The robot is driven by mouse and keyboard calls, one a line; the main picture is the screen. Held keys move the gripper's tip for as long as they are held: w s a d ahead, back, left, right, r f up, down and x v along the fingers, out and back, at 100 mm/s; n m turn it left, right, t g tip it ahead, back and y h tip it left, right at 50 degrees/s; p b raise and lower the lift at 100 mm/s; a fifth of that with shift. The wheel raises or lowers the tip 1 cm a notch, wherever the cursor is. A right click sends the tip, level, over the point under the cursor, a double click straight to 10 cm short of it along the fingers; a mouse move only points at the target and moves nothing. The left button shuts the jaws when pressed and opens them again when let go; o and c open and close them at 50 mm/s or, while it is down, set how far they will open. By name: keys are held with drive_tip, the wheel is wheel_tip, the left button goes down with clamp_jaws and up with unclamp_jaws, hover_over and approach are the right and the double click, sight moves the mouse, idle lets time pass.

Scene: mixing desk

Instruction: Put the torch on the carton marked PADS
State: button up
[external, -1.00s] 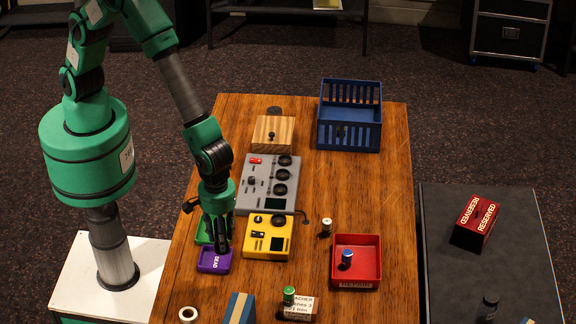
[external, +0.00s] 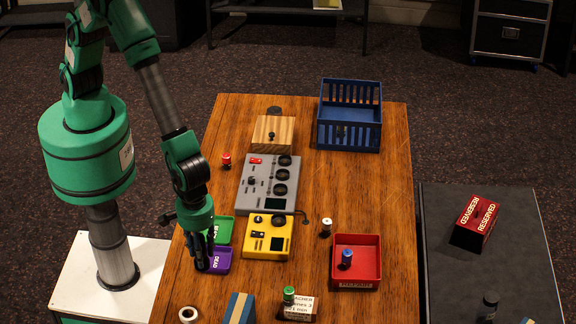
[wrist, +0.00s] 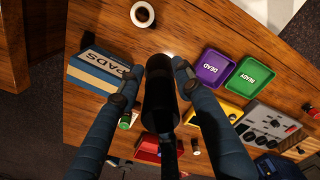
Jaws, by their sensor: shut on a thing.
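My gripper (wrist: 160,78) is shut on a black torch (wrist: 160,100), which lies between the two fingers in the wrist view. In the external view my gripper (external: 203,262) is low over the left side of the desk, by the purple tray; the torch is hard to make out against the dark fingers there. The carton marked PADS (wrist: 98,73), blue with a tan band, stands left of the torch in the wrist view. In the external view the carton (external: 241,308) is at the front edge, partly cut off, with its top bare where visible.
A purple DEAD tray (wrist: 210,68) and green READY tray (wrist: 250,76) lie beside the yellow box (external: 268,237). A white ring-shaped roll (external: 188,314) is left of the carton. A green battery (external: 289,295) stands right of it, by a paper card (external: 302,309).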

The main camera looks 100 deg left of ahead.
drive_tip(key=w+d, duration=0.3)
drive_tip(key=w+d+f+p, duration=0.1)
drive_tip(key=w+d, duration=0.6)
drive_tip(key=w, duration=0.1)
drive_tip(key=shift+w+d+f+p, duration=0.2)
drive_tip(key=shift+d+p, duration=0.1)
drive_tip(key=shift+d, duration=0.1)
drive_tip(key=shift+f+p, duration=0.3)
drive_tip(key=shift+f, duration=1.45)
drive_tip(key=shift+f, duration=0.2)
drive_tip(key=o, duration=1.3)
drive_tip(key=shift+r, duration=0.1)
wheel_tip(320, 180, up, 12)
drive_tip(key=shift+r+b, duration=0.1)
drive_tip(key=shift+b, duration=0.5)
